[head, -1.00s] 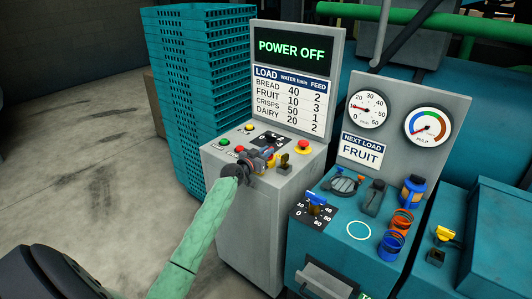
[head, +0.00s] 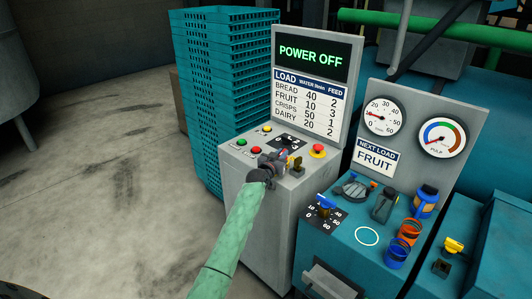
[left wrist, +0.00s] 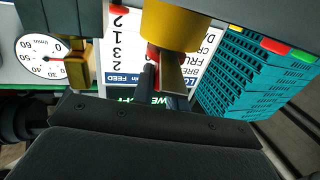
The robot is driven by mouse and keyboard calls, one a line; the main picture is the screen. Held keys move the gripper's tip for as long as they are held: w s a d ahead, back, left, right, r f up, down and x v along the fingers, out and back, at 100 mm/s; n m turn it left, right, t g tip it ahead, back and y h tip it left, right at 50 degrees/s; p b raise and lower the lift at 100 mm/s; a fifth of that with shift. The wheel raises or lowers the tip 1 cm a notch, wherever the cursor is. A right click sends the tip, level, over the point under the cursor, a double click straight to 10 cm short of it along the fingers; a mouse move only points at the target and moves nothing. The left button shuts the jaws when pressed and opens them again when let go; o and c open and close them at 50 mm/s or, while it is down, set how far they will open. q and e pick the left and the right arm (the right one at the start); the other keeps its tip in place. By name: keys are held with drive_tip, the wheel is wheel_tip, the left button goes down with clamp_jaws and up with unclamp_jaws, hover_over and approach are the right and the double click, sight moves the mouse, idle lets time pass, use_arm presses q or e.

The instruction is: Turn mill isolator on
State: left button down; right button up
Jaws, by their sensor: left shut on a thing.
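The mill control cabinet (head: 262,225) stands in the middle of the head view. Its screen (head: 313,54) reads POWER OFF. My left gripper (head: 274,162) is at the cabinet's sloping top and hides much of what it holds. In the left wrist view, a yellow round body (left wrist: 178,28) with a red part (left wrist: 152,54) sits at my fingers (left wrist: 165,78). The gripper is shut on this red part, which looks like the isolator handle; its exact angle cannot be told. My right gripper is not in view.
Green (head: 241,142) and red (head: 228,149) buttons sit left of my gripper. A red emergency stop (head: 317,150) and a yellow-handled switch (head: 297,163) lie close on its right. Stacked teal crates (head: 215,100) stand behind. Open floor (head: 110,180) lies left.

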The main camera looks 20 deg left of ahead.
use_arm(q)
drive_tip(key=shift+f, duration=0.2)
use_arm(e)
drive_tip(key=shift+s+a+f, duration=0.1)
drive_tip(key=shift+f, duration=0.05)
use_arm(q)
drive_tip(key=c, duration=1.4)
unclamp_jaws()
drive_tip(key=shift+r, duration=0.15)
